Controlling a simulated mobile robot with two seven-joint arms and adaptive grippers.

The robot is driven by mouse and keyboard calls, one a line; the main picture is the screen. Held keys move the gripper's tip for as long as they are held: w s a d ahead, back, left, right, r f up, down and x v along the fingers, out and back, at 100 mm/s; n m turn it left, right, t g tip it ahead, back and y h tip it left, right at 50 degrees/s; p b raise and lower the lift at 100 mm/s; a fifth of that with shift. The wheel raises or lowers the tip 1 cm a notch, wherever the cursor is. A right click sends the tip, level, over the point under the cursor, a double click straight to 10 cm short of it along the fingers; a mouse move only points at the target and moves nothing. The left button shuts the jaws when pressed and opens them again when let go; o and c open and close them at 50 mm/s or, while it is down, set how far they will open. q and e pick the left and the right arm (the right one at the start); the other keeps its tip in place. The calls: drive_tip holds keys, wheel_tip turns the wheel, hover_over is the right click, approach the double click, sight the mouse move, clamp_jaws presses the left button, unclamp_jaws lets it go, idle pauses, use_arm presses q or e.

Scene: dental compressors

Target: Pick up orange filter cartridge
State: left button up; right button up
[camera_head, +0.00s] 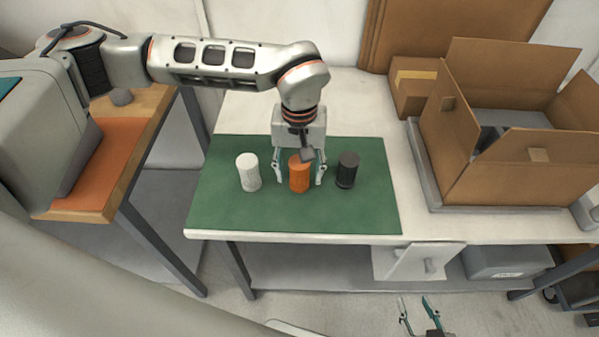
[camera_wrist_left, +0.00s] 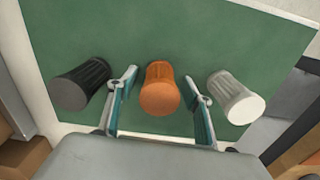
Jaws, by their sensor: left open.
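The orange filter cartridge (camera_head: 299,175) stands upright on the green mat (camera_head: 290,217), between a white cartridge (camera_head: 248,172) and a black cartridge (camera_head: 347,170). My left gripper (camera_head: 299,178) is open, with one finger on each side of the orange cartridge. In the left wrist view the orange cartridge (camera_wrist_left: 160,90) shows between the two fingers of my left gripper (camera_wrist_left: 162,88), with a visible gap on both sides. My right gripper (camera_head: 420,312) shows at the bottom edge of the head view, low in front of the table, its fingers apart and empty.
The white cartridge (camera_wrist_left: 236,98) and black cartridge (camera_wrist_left: 81,85) stand close outside my left fingers. An open cardboard box (camera_head: 510,165) sits on the table at the right, with a small closed box (camera_head: 413,87) beside it. The mat's front is clear.

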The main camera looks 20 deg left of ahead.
use_arm(q)
drive_tip(key=shift+f, duration=0.8)
drive_tip(key=c, duration=1.2)
drive_tip(key=shift+r, duration=0.1)
